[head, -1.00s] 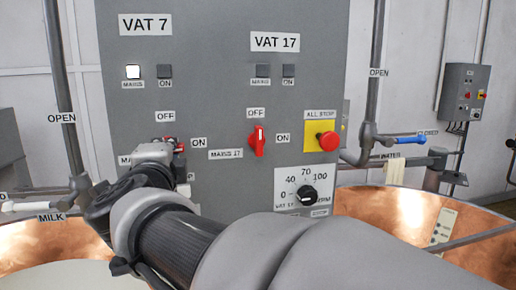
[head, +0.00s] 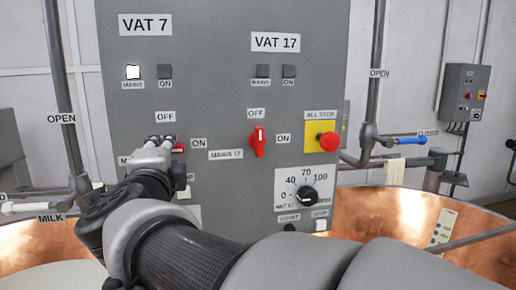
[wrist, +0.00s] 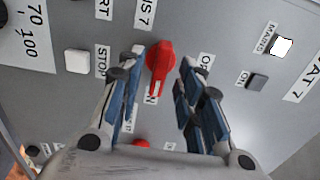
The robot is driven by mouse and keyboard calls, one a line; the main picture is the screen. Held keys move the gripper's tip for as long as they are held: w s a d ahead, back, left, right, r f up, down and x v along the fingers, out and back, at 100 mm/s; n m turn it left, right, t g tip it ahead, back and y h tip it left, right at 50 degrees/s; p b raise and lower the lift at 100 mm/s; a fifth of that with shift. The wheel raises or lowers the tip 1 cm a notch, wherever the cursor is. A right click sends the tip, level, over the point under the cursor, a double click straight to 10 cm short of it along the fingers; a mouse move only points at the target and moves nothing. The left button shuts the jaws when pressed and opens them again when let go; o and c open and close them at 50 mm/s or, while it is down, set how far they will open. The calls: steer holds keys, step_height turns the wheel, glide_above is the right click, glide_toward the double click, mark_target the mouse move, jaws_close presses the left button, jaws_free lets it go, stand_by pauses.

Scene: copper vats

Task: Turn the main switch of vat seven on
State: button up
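The vat 7 main switch is a red rotary handle (wrist: 160,62), seen in the wrist view between my fingertips. Its white mark points down in that view, toward the ON label (wrist: 150,97). In the head view the red handle (head: 178,149) is partly hidden by my gripper (head: 161,140) and its visible part lies toward ON. My gripper (wrist: 162,60) is open, one finger on each side of the handle; whether either touches it I cannot tell. Under the VAT 7 sign, the MAINS lamp (head: 133,72) is lit white and the ON lamp (head: 165,72) is dark.
The similar red MAINS 17 switch (head: 258,141) points up at OFF. The red all-stop button (head: 329,141) on yellow and a black dial (head: 307,196) are to the right. Copper vats (head: 400,205) and pipes (head: 374,85) flank the grey panel (head: 215,60).

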steer(key=v, duration=1)
steer(key=shift+r, duration=0.1)
steer(key=s+d+f+n+g+y+b, duration=0.1)
steer(key=d+f+n+g+b, duration=0.2)
steer(key=d+f+n, duration=0.55)
steer(key=s+d+f+n+g+b, duration=0.2)
steer(key=d+f+n+g, duration=0.3)
steer(key=f, duration=0.6)
steer(key=s+d+f+g+h+b, duration=0.1)
steer(key=s+d+f+g+h, duration=0.1)
steer(key=s+d+f, duration=0.4)
steer(key=s+d+f+n+g+h+b, duration=0.1)
steer(key=s+d+f+g+h, duration=0.1)
steer(key=s+d+f+h, duration=0.2)
steer(key=s+d+f, duration=0.3)
steer(key=d+f, duration=0.3)
steer(key=d, duration=0.3)
steer(key=shift+s+f+g, duration=0.3)
steer(key=shift+f+g, duration=0.05)
steer(key=shift+g, duration=0.05)
